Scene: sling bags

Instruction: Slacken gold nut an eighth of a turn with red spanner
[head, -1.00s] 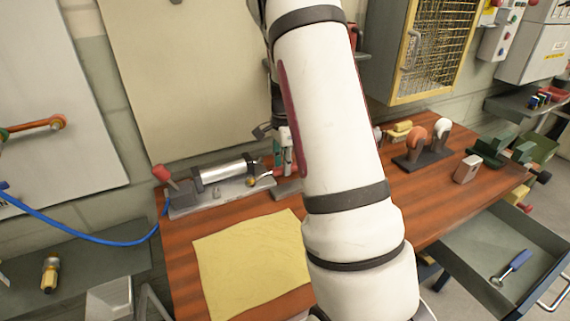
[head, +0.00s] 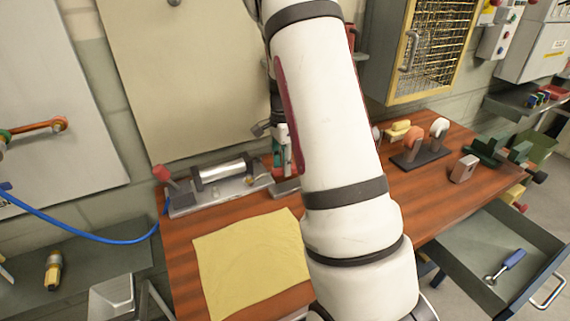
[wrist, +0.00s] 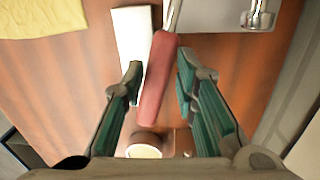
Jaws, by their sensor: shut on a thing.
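The red spanner (wrist: 157,85) lies between the fingers of my gripper (wrist: 160,68) in the wrist view, and the gripper is shut on its red handle. Its metal shank runs out of the top of that view, so its head is hidden there. In the head view my gripper (head: 281,160) is near the right end of the metal fixture, partly behind my arm. The small gold nut (head: 250,181) shows at the fixture's right end, just left of the gripper. I cannot tell whether the spanner touches it.
The metal fixture (head: 183,207) with a silver cylinder (head: 222,171) stands at the back left of the wooden bench (head: 440,205). A yellow cloth (head: 250,260) lies in front. A stand with rounded pieces (head: 420,158) is at right. An open drawer (head: 465,255) holds a blue-handled tool (head: 507,265).

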